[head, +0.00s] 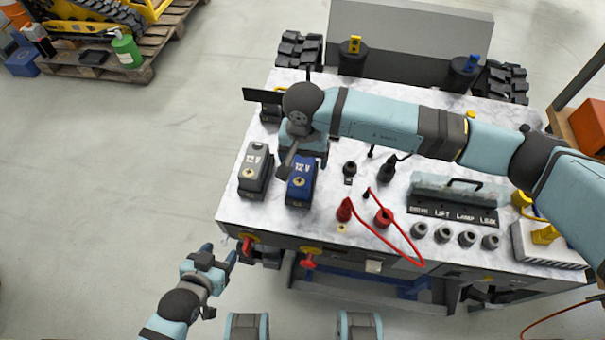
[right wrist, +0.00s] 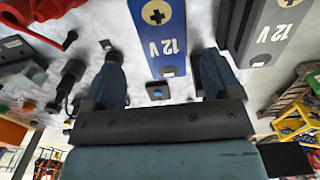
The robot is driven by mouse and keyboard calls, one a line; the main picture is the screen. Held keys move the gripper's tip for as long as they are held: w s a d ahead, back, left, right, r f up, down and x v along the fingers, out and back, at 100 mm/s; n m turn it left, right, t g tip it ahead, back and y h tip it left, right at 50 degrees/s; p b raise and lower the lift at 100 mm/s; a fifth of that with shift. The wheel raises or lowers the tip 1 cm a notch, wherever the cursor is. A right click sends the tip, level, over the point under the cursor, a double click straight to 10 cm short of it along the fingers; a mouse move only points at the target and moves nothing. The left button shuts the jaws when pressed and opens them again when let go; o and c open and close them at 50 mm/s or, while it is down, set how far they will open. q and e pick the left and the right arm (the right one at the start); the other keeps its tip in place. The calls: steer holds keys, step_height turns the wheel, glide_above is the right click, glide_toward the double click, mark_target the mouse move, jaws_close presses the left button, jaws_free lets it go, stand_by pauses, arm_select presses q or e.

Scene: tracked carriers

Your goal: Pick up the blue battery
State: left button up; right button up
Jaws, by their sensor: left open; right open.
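The blue battery (head: 299,190), marked 12 V, stands upright on the marble-patterned table top (head: 236,206). My right gripper (head: 290,155) is at its far end in the head view, with the arm reaching in from the right and partly hiding the jaws. In the right wrist view, the right gripper (right wrist: 160,58) is open and empty, with one finger to each side of the blue battery (right wrist: 172,25); I cannot tell whether they touch it. My left gripper (head: 222,258) is open and empty, low in front of the table's left corner.
A grey 12 V battery (head: 254,184) stands close left of the blue one. A red plug (head: 344,211) with a red cable (head: 405,240) lies to the right. A switch panel (head: 455,210) and several dark round sockets (head: 419,230) are further right.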

mark_target(302, 167)
steer(key=shift+w+a+f+p, duration=0.1)
steer(key=shift+f+p, duration=0.25)
steer(key=shift+f, duration=1.4)
steer(key=shift+a+f+p, duration=0.1)
steer(key=shift+f+p, duration=0.2)
steer(key=shift+f, duration=1.45)
jaws_close()
steer(key=shift+w+r, duration=0.1)
steer(key=shift+r, duration=0.05)
